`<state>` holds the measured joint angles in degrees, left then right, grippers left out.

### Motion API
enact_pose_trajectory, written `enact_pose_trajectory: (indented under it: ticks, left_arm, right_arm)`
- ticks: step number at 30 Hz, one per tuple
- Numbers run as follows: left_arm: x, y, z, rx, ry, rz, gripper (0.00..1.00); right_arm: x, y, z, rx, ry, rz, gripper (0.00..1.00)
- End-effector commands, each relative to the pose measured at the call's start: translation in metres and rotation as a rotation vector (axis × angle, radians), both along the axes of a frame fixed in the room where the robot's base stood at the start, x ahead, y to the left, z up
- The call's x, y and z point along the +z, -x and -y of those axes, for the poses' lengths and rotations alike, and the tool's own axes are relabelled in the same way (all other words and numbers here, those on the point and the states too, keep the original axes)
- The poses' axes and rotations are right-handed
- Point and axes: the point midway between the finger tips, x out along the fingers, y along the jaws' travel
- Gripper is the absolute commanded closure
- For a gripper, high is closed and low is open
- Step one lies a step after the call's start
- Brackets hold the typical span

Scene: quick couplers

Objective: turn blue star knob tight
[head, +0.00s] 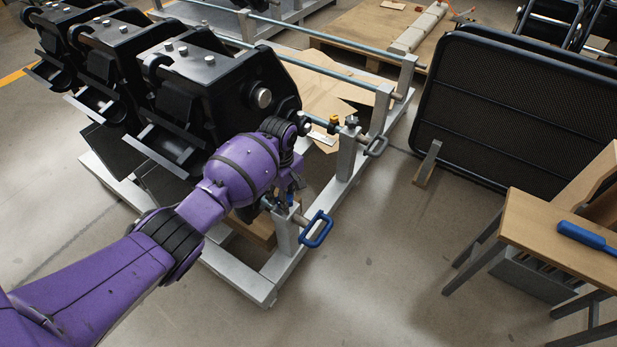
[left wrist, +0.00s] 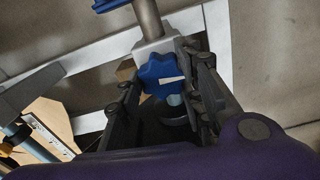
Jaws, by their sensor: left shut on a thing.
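The blue star knob (left wrist: 158,70) sits on a light metal block in the left wrist view, with a white pointer-like mark across its face. My left gripper (left wrist: 166,76) has one finger on each side of the knob and is shut on it. In the head view my purple left arm reaches in from the left. Its gripper (head: 291,186) is at the near post of the steel rack, and it mostly hides the knob there. A blue loop handle (head: 317,229) sticks out from this post, just right of the gripper. My right gripper is not in view.
Black quick couplers (head: 215,85) hang on the rack left of and behind my arm. A second post with a grey handle (head: 376,146) stands farther back. A wooden bench (head: 540,228) with a blue tool (head: 587,237) is at the right. The floor between is clear.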

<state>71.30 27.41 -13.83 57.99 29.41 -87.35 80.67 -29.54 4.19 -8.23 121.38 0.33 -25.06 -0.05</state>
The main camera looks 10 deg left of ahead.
Motion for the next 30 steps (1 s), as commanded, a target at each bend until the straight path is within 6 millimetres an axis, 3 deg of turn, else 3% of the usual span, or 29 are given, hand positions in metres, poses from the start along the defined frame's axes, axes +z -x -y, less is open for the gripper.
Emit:
enact_pose_trajectory:
  ticks: [9, 18, 30]
  left_arm:
    - [0.006, -0.003, 0.003, -0.258, 0.003, 0.011, 0.92]
    - [0.005, -0.003, 0.005, -0.545, 0.002, 0.012, 0.92]
    - [0.005, -0.002, 0.007, -0.925, 0.002, 0.014, 0.92]
  right_arm:
    - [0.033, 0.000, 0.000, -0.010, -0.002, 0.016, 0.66]
    - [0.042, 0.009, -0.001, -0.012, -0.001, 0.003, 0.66]
    - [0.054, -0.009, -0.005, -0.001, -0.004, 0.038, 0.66]
